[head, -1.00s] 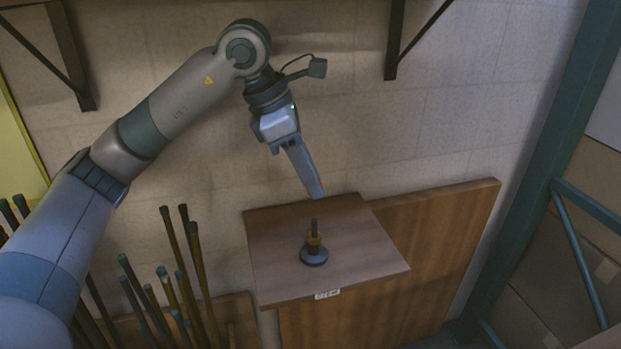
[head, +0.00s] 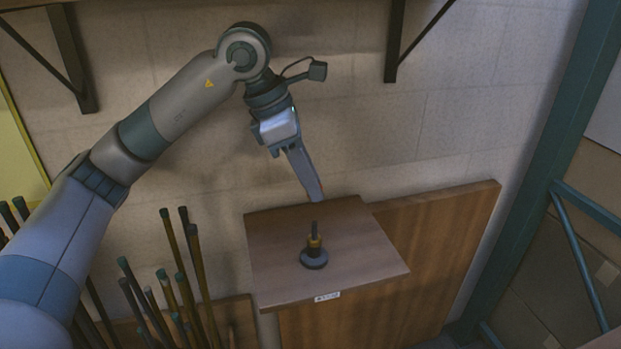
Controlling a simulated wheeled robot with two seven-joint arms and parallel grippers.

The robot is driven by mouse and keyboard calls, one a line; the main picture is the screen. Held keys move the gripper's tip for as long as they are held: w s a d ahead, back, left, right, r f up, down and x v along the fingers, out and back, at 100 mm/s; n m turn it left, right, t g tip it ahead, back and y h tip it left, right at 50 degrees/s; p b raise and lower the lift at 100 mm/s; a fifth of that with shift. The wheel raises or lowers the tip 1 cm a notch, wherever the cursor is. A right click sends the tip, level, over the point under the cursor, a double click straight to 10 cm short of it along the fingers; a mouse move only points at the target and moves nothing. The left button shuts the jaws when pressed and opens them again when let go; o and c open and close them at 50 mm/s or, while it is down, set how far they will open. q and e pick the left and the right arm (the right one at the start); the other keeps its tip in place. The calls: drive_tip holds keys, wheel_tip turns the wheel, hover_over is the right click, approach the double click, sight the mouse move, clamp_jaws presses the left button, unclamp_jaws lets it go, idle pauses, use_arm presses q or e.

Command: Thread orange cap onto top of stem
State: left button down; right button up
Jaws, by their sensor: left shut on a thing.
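The stem (head: 314,227) is a short dark rod standing upright on a round dark base (head: 314,259) on the small wooden table. An amber-orange piece (head: 314,241) sits around the stem's lower part; I cannot tell whether it is the cap. My left gripper (head: 318,199) points down, with its long fingers ending just above the stem's top in the picture. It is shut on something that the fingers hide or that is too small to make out. No separate orange cap shows clearly. My right gripper is not in view.
The wooden table (head: 270,285) is otherwise bare and has a small white label on its front edge. A wooden board (head: 440,240) stands to its right. Several upright rods (head: 195,260) stand to its left. A teal metal frame (head: 535,150) is at the right.

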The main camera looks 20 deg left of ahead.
use_arm(q)
drive_tip(key=shift+f, duration=0.2)
drive_tip(key=shift+m, duration=0.4)
drive_tip(key=shift+f+b, duration=2.15)
drive_tip(key=shift+f, duration=0.25)
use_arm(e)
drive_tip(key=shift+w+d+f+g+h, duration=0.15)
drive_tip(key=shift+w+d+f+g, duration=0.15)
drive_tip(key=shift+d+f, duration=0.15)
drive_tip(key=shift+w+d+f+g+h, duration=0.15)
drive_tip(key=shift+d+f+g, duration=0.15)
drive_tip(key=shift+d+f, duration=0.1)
use_arm(q)
drive_tip(key=shift+f+b, duration=1.15)
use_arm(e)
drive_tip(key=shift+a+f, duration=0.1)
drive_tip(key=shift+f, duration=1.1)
